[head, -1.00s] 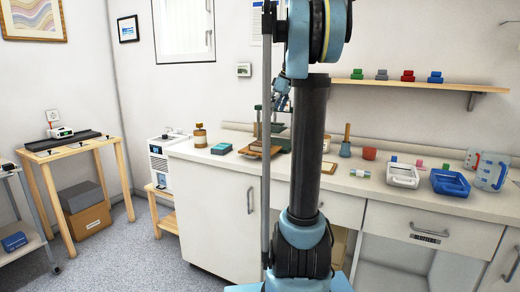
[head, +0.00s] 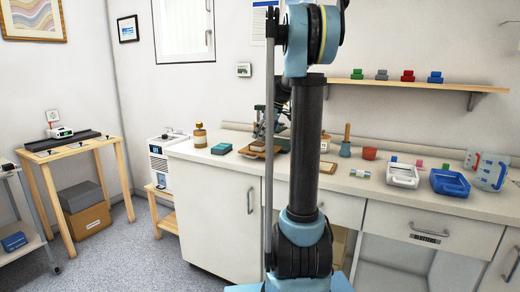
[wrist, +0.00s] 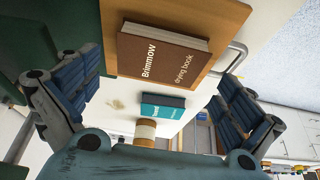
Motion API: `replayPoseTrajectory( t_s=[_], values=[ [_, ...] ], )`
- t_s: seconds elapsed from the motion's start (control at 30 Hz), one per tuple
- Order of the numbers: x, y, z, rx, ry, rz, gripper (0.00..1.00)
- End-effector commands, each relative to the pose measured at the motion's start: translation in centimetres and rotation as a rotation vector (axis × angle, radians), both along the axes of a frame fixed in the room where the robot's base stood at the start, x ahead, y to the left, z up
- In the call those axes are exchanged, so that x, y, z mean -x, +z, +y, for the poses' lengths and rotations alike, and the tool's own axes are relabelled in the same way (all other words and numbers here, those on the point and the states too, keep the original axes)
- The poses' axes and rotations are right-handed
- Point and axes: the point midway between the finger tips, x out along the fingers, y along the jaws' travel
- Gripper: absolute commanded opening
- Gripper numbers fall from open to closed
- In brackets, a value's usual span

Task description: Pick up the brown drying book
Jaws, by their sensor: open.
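The brown drying book (wrist: 160,62) lies flat on a wooden board (wrist: 228,20) in the wrist view, its cover lettering readable. My gripper (wrist: 160,78) is open, with one blue-padded finger to the left of the book and the other to the right. Nothing is held between the fingers. In the head view my gripper (head: 264,132) is just above the book and board on the counter, and my arm hides part of that area.
A teal book (wrist: 162,107) lies beside the board; it also shows in the head view (head: 221,149). A bottle (head: 200,136) stands behind it. Farther right are a white tray (head: 403,176), a blue tray (head: 449,183) and measuring jugs (head: 490,172). The counter's front edge is near.

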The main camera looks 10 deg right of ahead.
Motion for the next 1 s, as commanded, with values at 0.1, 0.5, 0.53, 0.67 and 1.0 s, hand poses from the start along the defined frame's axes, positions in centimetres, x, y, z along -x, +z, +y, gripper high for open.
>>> replayPoseTrajectory(
  t_s=[0.1, 0.5, 0.53, 0.67, 1.0],
  values=[
    [-0.3, -1.7, 0.3, 0.0, 0.0, 0.0, 1.0],
    [-0.8, -3.6, 0.9, 0.0, 0.0, 0.0, 1.0],
    [-0.8, -3.5, 0.9, 0.0, 0.0, 0.0, 1.0],
    [-0.8, -3.5, 0.9, 0.0, 0.0, 0.0, 0.77],
    [-0.8, -3.5, 0.9, 0.0, 0.0, 0.0, 0.55]
  ],
)
